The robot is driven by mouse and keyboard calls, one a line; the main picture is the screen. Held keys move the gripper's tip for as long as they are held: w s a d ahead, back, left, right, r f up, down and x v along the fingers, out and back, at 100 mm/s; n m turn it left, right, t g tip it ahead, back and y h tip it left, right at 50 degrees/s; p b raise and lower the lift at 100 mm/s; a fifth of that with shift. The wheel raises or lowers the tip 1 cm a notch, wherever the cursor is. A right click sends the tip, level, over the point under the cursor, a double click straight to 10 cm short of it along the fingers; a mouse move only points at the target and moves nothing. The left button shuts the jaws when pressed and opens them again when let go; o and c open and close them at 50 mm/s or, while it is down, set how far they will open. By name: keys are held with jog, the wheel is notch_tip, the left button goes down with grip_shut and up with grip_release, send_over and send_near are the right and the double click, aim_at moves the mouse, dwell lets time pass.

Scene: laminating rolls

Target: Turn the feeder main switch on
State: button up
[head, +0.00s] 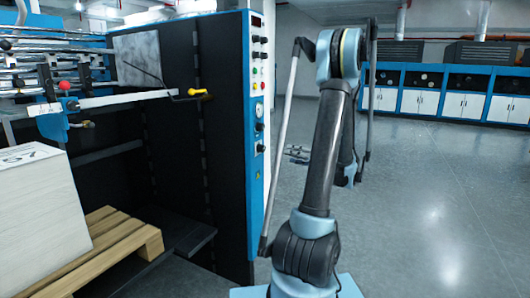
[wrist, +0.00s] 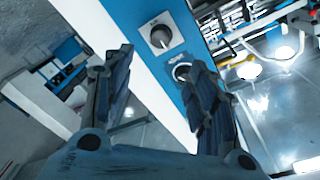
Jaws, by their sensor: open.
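The narrow blue control panel (head: 257,90) stands on the edge of the dark feeder machine in the head view. A rotary switch (head: 260,148) on a light square plate sits near its lower part. The wrist view shows a dark knob (wrist: 160,38) on a light square plate, which looks like the same switch; its label is too small to read. My gripper (wrist: 160,58) is open and empty, with its fingers apart in front of the panel and the knob beyond the tips. A round fitting (wrist: 181,72) beside the knob is partly hidden by the right finger. My gripper is hidden in the head view.
Several knobs and coloured buttons (head: 259,62) line the upper panel, with a gauge (head: 259,110) below. A paper stack (head: 40,215) rests on a wooden pallet (head: 120,240). Open grey floor (head: 430,200) lies to the right.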

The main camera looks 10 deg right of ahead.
aim_at(264, 149)
jog(key=x, duration=1.5)
jog(key=shift+c, duration=0.6)
jog(key=c, duration=0.9)
